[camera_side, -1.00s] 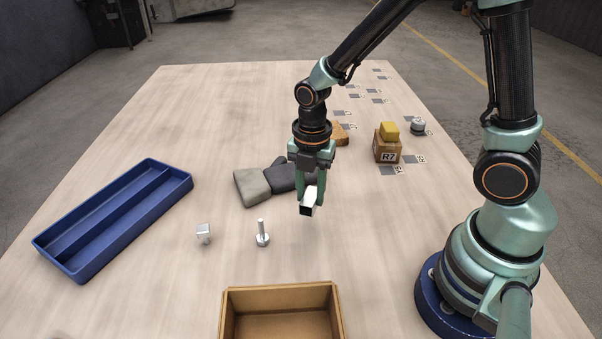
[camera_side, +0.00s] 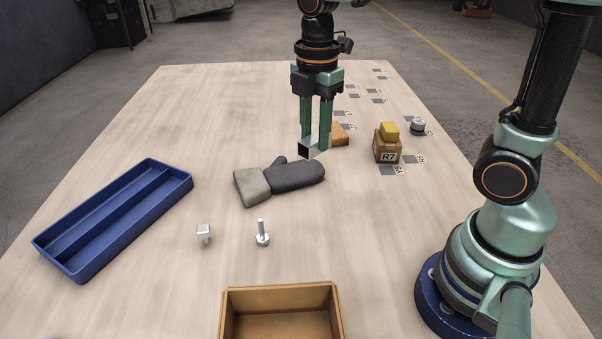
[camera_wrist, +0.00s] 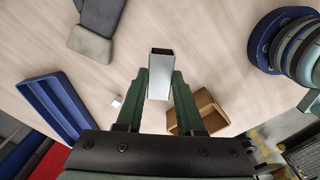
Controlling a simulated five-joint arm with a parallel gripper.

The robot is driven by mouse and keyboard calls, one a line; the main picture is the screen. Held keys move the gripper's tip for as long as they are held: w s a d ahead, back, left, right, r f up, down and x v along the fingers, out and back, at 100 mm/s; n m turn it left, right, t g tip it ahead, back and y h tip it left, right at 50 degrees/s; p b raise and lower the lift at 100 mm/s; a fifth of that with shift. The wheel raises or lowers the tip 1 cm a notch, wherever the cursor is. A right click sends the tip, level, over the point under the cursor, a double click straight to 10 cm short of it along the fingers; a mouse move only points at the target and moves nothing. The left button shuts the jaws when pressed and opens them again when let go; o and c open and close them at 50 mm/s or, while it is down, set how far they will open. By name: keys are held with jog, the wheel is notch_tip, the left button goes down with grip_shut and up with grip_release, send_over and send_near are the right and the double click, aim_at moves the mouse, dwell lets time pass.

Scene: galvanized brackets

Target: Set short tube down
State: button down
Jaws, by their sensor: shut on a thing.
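The short tube is a square, shiny metal tube with an open dark end (camera_side: 306,148). It also shows in the wrist view (camera_wrist: 160,76). My gripper (camera_side: 316,146) points straight down and is shut on the tube, one finger on each side; its fingers show in the wrist view too (camera_wrist: 160,88). In the side view the tube appears just beyond the dark grey glove and left of the wooden wedge. I cannot tell whether the tube's underside touches the table.
A grey glove (camera_side: 295,174) lies close in front. A wooden wedge (camera_side: 340,137) and the R7 block with a yellow piece (camera_side: 388,150) stand to the right. A blue tray (camera_side: 75,262), bolt (camera_side: 262,238), small bracket (camera_side: 203,232) and wooden box (camera_side: 226,312) are nearer. The table's far left is clear.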

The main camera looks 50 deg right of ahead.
jog(key=m, duration=0.4)
jog(key=shift+d+f, duration=0.3)
jog(key=shift+d, duration=0.1)
jog(key=m, duration=0.3)
jog(key=d+m, duration=0.1)
jog(key=m, duration=0.1)
jog(key=shift+f+m, duration=0.3)
jog(key=shift+f, duration=0.05)
jog(key=m, duration=0.3)
jog(key=shift+d+f+m, duration=0.25)
jog(key=shift+d+m, duration=0.05)
jog(key=shift+d, duration=0.05)
jog(key=m, duration=0.4)
jog(key=shift+d+f+m, duration=0.25)
jog(key=shift+d+m, duration=0.05)
jog(key=shift+d, duration=0.1)
notch_tip(320, 180, up, 3)
jog(key=m, duration=0.9)
send_over(289, 153)
notch_tip(289, 153, down, 20)
jog(key=shift+r, duration=0.1)
jog(key=shift+f, duration=0.2)
